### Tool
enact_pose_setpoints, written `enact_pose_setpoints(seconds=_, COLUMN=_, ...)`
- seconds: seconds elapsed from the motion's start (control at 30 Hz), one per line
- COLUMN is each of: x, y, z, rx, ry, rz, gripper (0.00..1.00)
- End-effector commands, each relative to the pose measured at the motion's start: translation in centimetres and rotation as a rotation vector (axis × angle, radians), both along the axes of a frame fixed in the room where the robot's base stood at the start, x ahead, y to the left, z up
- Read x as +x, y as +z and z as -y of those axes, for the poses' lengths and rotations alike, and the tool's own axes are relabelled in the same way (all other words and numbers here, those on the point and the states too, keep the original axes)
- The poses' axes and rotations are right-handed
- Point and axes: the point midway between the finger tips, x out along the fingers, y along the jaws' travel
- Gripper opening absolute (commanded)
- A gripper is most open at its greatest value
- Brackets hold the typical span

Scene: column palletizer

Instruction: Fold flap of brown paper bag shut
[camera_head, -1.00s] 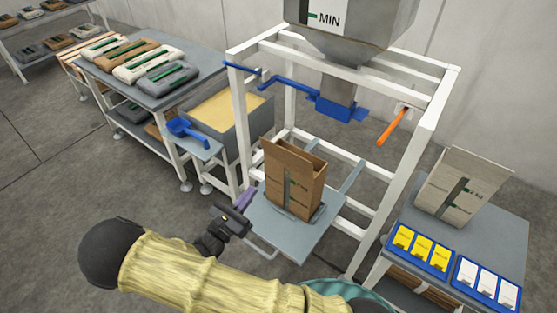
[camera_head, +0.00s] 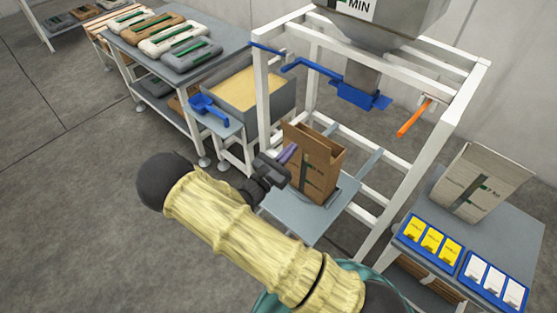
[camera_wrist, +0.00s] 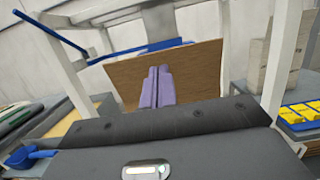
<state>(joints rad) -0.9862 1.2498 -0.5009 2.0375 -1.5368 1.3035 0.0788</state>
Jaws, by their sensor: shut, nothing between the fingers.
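The brown paper bag (camera_head: 318,170) stands upright on the small grey platform (camera_head: 285,215) inside the white frame. Its top is open, and its tall back-left flap (camera_head: 303,137) stands up above the rest. My gripper (camera_head: 290,153) is beside the bag's upper left edge, with its purple fingers shut and empty. In the wrist view the shut fingers (camera_wrist: 158,85) point at the brown flap panel (camera_wrist: 200,68), which fills the middle. I cannot tell whether the fingertips touch it. The bag's inside is hidden in the wrist view.
A blue spout clamp (camera_head: 360,97) hangs under the hopper above the bag. White frame posts (camera_head: 262,95) stand close by. An orange lever (camera_head: 413,118) is on the right. A pale bag (camera_head: 478,185) and card trays (camera_head: 430,240) are on the right table. A blue scoop (camera_head: 208,110) lies left.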

Motion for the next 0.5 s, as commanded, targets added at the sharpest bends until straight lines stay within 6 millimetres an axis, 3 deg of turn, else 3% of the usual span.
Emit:
enact_pose_setpoints(seconds=0.2, x=2.1, y=0.8, z=2.3, rx=0.001, ry=-0.001, rz=0.001, gripper=0.0)
enact_pose_setpoints(seconds=0.5, x=2.6, y=0.8, z=2.8, rx=0.001, ry=0.0, rz=0.0, gripper=0.0)
